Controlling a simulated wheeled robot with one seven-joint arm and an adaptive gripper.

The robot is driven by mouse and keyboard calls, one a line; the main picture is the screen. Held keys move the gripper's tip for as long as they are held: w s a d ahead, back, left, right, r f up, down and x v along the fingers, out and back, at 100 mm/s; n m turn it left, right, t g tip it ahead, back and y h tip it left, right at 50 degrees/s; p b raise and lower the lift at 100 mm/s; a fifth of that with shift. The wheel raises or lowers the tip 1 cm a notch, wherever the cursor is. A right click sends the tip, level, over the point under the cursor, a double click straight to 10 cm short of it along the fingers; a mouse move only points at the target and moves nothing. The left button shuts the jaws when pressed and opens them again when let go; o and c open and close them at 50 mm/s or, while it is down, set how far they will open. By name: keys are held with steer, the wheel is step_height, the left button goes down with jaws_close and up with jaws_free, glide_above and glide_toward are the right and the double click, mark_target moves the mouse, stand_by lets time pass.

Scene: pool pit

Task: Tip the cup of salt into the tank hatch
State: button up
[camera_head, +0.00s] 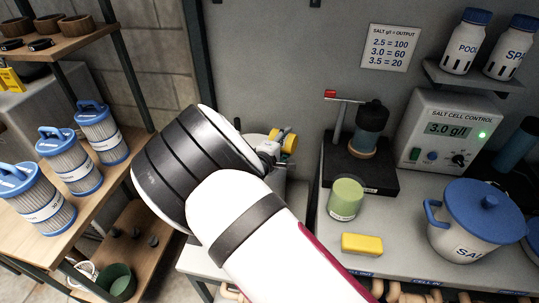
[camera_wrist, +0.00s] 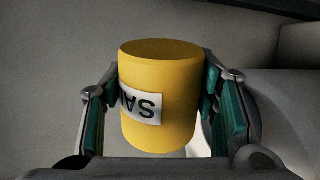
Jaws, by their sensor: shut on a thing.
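My gripper (camera_wrist: 162,104) is shut on a yellow cup (camera_wrist: 178,85), one finger on each side of it. The cup's white label reads "SA" and more, upside down in the wrist view. In the head view the cup (camera_head: 289,143) shows small beyond my arm, at my gripper (camera_head: 272,150), and looks tilted. The inside of the cup does not show, so I cannot tell whether salt is in it. My arm covers much of the middle of the head view. I cannot make out the tank hatch; a pale rounded surface lies around the gripper, partly hidden.
On the right bench stand a green tub (camera_head: 346,199), a yellow block (camera_head: 362,244), a white pot with a blue lid (camera_head: 469,226), a stirrer stand (camera_head: 362,160) and a salt cell control box (camera_head: 448,135) reading 3.0 g/l. Blue-capped filters (camera_head: 103,134) stand on the left shelf.

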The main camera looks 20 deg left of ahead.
steer(key=shift+a+r+n, duration=0.15)
steer(key=shift+r+n, duration=0.05)
steer(key=shift+n, duration=0.2)
stand_by(0.6)
steer(key=shift+a+f+n+h, duration=0.4)
steer(key=shift+f+n, duration=0.1)
steer(key=shift+n, duration=0.2)
stand_by(2.0)
steer(key=shift+a+r+n, duration=0.15)
steer(key=shift+a+n, duration=0.05)
steer(key=shift+n, duration=0.3)
stand_by(0.9)
steer(key=shift+d+m, duration=0.25)
steer(key=shift+m, duration=0.15)
steer(key=shift+d+r+m+y, duration=0.4)
steer(key=shift+r+m, duration=0.1)
steer(key=shift+m, duration=0.3)
steer(key=shift+f, duration=0.25)
